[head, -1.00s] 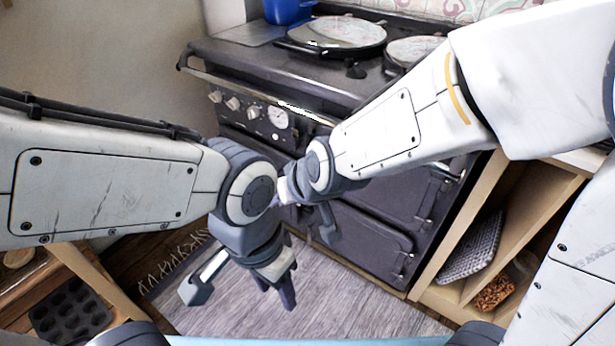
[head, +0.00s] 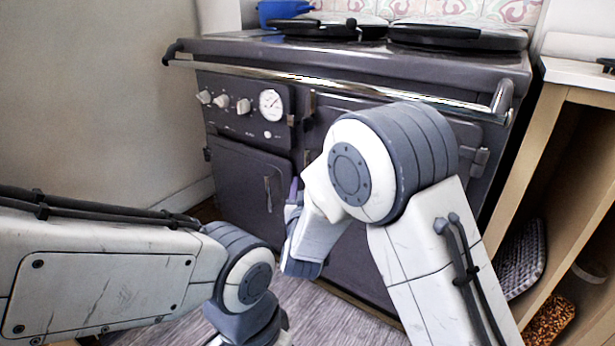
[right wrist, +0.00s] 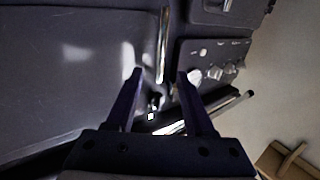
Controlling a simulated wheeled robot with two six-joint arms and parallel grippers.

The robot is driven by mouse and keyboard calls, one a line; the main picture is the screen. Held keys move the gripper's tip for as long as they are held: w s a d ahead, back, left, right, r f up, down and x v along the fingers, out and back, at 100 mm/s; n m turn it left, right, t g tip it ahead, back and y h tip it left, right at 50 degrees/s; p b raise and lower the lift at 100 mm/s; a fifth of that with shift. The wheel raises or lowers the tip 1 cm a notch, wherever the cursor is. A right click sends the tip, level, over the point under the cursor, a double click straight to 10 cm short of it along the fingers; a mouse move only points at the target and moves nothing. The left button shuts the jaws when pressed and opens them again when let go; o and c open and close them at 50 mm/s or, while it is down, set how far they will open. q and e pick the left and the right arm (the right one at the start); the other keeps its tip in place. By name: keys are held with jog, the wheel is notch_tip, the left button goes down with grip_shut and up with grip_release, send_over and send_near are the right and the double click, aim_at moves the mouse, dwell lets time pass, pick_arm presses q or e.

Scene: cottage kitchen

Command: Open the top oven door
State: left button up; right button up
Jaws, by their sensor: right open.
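The top oven door (head: 470,134) is dark grey and looks shut, right of the control panel and partly hidden by my right arm in the head view. It fills the left of the right wrist view (right wrist: 70,75). Its slim metal handle (right wrist: 163,45) also shows in the head view (head: 312,104). My right gripper (right wrist: 160,78) is open, its fingers pointing at the stove. The handle lies just past the fingertips, in line with the gap; I cannot tell the exact distance. In the head view my right arm mostly hides this gripper. My left gripper is below the head view.
A chrome rail (head: 340,85) runs across the stove front above the doors. The control panel (head: 241,101) has knobs and a gauge. A lower left door (head: 250,180) looks shut. A wooden shelf unit (head: 520,165) stands right; a wall is left.

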aim_at(308, 168)
jog(key=w+b, duration=0.2)
jog(key=w, duration=0.6)
jog(key=shift+w+d+b, duration=0.15)
jog(key=shift+w+b, duration=0.1)
jog(key=shift+b, duration=0.15)
jog(key=shift+w, duration=0.65)
grip_shut()
dwell(0.3)
